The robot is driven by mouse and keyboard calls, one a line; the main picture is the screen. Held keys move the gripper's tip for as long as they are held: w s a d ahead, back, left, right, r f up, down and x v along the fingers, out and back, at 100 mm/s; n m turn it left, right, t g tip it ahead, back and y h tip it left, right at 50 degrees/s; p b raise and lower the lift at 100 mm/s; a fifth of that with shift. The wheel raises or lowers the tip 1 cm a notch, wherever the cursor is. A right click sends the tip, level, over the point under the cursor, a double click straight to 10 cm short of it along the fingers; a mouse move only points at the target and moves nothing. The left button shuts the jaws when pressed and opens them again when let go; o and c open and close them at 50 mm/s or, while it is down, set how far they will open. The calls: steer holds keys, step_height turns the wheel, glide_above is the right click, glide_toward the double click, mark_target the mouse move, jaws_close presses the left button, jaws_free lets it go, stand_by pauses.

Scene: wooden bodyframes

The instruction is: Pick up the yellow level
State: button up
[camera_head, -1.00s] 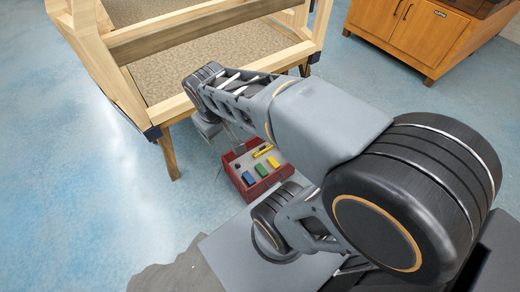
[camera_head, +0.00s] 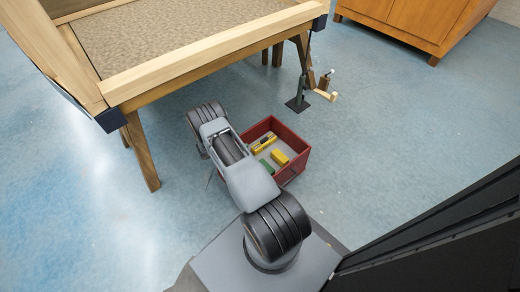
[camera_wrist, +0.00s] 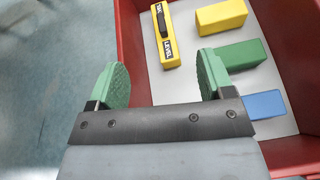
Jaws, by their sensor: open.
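The yellow level (camera_wrist: 166,36) lies in a red box with a grey floor, in the wrist view near the box's left wall. It has black "LEVEL" labels and a dark piece on top. It also shows small in the head view (camera_head: 264,143). My gripper (camera_wrist: 158,80) is open, with two green fingertips set wide apart and nothing between them. In the wrist view the level appears beyond the fingertips, between their lines. The red box (camera_head: 291,138) stands on the floor, partly hidden by my arm in the head view.
Beside the level are a yellow block (camera_wrist: 221,16), a green block (camera_wrist: 236,55) and a blue block (camera_wrist: 266,104). A wooden frame table (camera_head: 200,58) stands behind the box. A dark stand (camera_head: 298,101) is behind it, and a wooden cabinet (camera_head: 400,20) farther back.

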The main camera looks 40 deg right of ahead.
steer(key=n+b, duration=0.1)
glide_toward(261, 142)
steer(key=shift+n+t, duration=0.3)
steer(key=b+x, duration=0.3)
steer(key=x, duration=0.1)
steer(key=shift+s+a+f, duration=0.1)
steer(key=shift+f, duration=0.15)
steer(key=shift+r+b+x, duration=0.2)
steer(key=shift+b+x, duration=1.4)
steer(key=shift+x, duration=1.4)
steer(key=shift+r+h, duration=0.1)
steer(key=shift+h, duration=0.2)
steer(key=c, duration=1.2)
